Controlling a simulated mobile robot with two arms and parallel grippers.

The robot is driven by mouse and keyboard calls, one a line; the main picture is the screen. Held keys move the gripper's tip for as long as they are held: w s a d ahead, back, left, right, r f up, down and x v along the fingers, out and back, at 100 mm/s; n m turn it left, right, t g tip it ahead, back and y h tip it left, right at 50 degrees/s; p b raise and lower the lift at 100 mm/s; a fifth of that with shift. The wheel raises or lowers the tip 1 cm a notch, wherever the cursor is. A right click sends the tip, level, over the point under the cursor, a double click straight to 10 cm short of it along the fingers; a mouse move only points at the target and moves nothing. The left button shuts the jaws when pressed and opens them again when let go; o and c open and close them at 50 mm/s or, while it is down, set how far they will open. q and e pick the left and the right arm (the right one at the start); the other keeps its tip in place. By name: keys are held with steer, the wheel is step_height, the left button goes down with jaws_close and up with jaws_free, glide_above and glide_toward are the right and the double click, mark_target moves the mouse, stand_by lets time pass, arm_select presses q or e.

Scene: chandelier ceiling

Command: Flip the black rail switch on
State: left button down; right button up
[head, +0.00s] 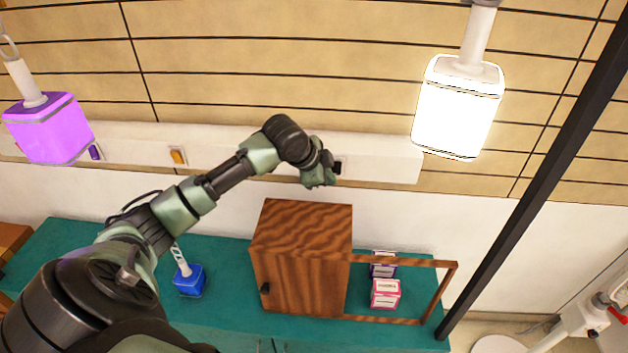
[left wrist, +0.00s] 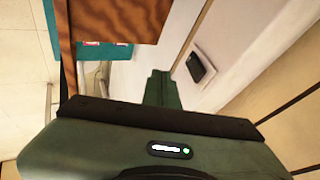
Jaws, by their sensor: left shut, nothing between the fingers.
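The black rail switch (head: 338,167) sits on the white wall rail (head: 385,158), just right of my left gripper (head: 325,177). In the left wrist view the black switch (left wrist: 196,66) shows on its pale plate, to the right of and beyond the fingertips. My left gripper (left wrist: 158,80) is shut and empty, close to the switch. I cannot tell whether it touches the switch. The right gripper is not in view.
An orange switch (head: 177,156) and a purple switch (head: 94,152) are farther left on the rail. A purple lamp (head: 48,128) and a glowing white lamp (head: 458,108) hang above. A wooden cabinet (head: 302,258) stands on the teal table (head: 225,248) below.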

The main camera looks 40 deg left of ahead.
arm_select(q)
steer(key=s+b+v, duration=0.1)
steer(key=b+v, duration=0.1)
steer(key=v, duration=0.4)
steer(key=shift+f+b, duration=0.25)
steer(key=shift+b, duration=0.05)
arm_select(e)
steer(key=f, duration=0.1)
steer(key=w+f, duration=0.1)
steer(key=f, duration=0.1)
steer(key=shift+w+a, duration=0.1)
arm_select(q)
steer(key=shift+s+d, duration=0.15)
steer(key=shift+s, duration=0.05)
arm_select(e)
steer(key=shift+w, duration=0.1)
